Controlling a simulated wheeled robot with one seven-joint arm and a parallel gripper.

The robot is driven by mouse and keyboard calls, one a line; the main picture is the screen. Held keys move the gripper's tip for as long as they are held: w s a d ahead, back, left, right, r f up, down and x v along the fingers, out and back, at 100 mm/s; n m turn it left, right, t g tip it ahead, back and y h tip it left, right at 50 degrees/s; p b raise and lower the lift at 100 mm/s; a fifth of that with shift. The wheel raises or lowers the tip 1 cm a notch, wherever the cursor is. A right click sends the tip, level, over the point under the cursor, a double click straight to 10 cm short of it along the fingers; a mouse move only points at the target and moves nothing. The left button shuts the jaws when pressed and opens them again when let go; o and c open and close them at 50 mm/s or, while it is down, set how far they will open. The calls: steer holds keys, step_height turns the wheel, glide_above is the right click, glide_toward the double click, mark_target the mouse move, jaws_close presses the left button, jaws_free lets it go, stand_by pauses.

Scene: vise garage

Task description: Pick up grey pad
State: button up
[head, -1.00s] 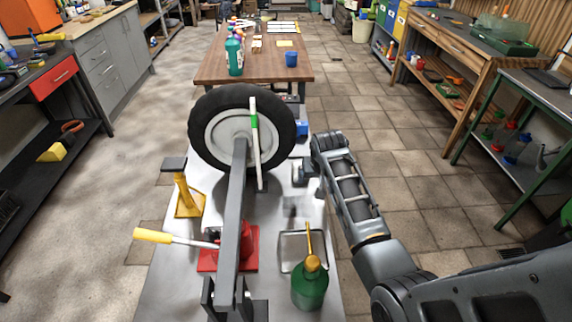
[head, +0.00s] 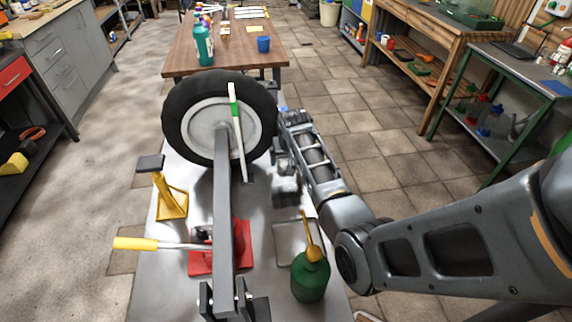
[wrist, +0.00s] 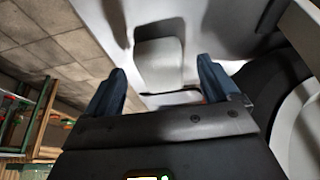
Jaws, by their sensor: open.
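A flat grey square pad (head: 291,244) with a thin rim lies on the pale metal worktop, left of the green oil can. It also shows in the wrist view (wrist: 159,62), beyond my fingertips. My gripper (wrist: 160,82) is open, its two dark blue fingers apart. In the head view my gripper (head: 287,186) hangs right of the wheel, farther from me than the square, and its fingertips are hard to make out. A pale grey strip shows between the fingers in the wrist view, partly hidden by the gripper body; I cannot tell what it is.
A large wheel (head: 219,119) stands left of my gripper, with a grey bar (head: 223,215) running towards me. The green oil can (head: 311,277), yellow stand (head: 170,197) and red jack base (head: 210,262) surround the worktop's middle. A wooden table (head: 222,52) stands behind.

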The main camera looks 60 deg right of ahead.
steer(key=shift+b+x, duration=0.85)
steer(key=shift+x, duration=0.25)
steer(key=c, duration=1.1)
steer(key=shift+r+p, duration=0.3)
steer(key=shift+c, duration=0.2)
